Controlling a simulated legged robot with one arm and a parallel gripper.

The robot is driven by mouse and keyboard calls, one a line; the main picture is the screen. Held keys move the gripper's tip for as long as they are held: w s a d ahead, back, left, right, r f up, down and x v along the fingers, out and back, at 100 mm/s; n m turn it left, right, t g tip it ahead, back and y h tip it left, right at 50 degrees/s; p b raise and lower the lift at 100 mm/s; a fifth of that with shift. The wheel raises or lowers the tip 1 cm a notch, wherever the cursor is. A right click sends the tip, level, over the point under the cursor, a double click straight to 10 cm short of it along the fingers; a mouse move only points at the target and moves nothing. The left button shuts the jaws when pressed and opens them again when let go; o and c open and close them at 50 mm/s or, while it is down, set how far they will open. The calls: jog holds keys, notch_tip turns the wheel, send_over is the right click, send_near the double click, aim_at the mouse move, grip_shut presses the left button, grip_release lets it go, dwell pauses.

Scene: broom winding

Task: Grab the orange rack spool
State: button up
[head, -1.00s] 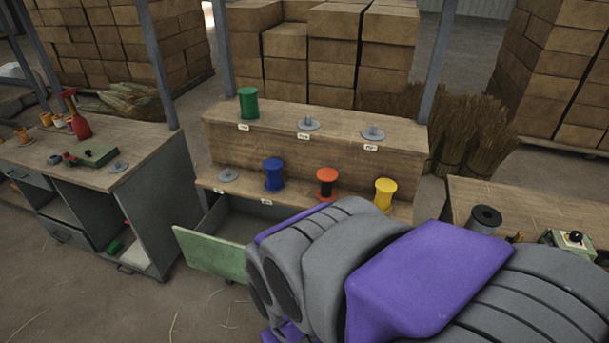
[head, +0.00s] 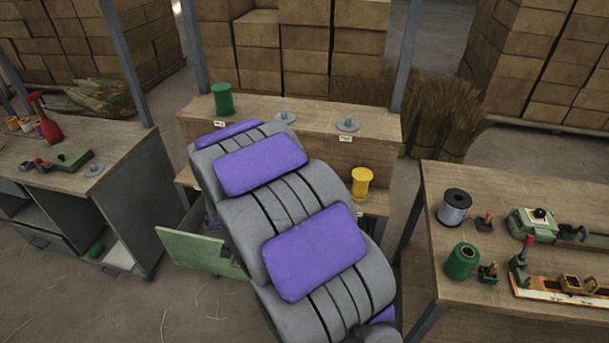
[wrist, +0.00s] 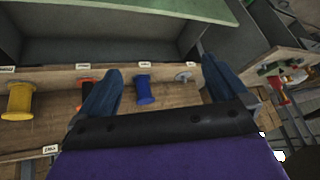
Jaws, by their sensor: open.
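The orange spool (wrist: 84,84) shows in the wrist view on the rack's lower shelf, partly covered by my left-hand finger. It stands between the yellow spool (wrist: 20,100) and the blue spool (wrist: 144,90). My gripper (wrist: 161,65) is open and nothing is held between its fingers. The blue spool appears between the fingers in the picture, but I cannot tell the distance. In the head view my arm hides the orange and blue spools and my gripper; the yellow spool (head: 361,184) shows right of the arm.
A green spool (head: 222,98) and two empty pegs stand on the rack's upper shelf (head: 262,115). An open green-fronted drawer (head: 195,250) juts out below. A workbench (head: 460,310) with spools and tools stands right, another bench (head: 110,175) left.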

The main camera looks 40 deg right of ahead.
jog(key=w+d+f+m+t+h+p, duration=0.1)
jog(key=w+d+f+m+t+h, duration=0.15)
jog(key=w+d+f, duration=0.4)
jog(key=w+d+f+m+t+h+p, duration=0.1)
jog(key=w+d+f+h+p, duration=0.2)
jog(key=d, duration=0.6)
jog(key=s+d+f+m+t+h+p, duration=0.1)
jog(key=s+d+f+h, duration=0.2)
jog(key=d+h, duration=0.15)
jog(key=s+d+f+m+h, duration=0.1)
jog(key=s+d+f+h, duration=0.15)
jog(key=d, duration=0.35)
jog(key=b+x, duration=0.1)
jog(key=x, duration=0.4)
jog(key=b+x, duration=0.1)
jog(key=x, duration=0.5)
jog(key=b+x, duration=0.1)
jog(key=x, duration=0.5)
jog(key=shift+w+a+r, duration=0.15)
jog(key=shift+r, duration=0.15)
jog(key=c, duration=1)
jog(key=shift+r, duration=0.15)
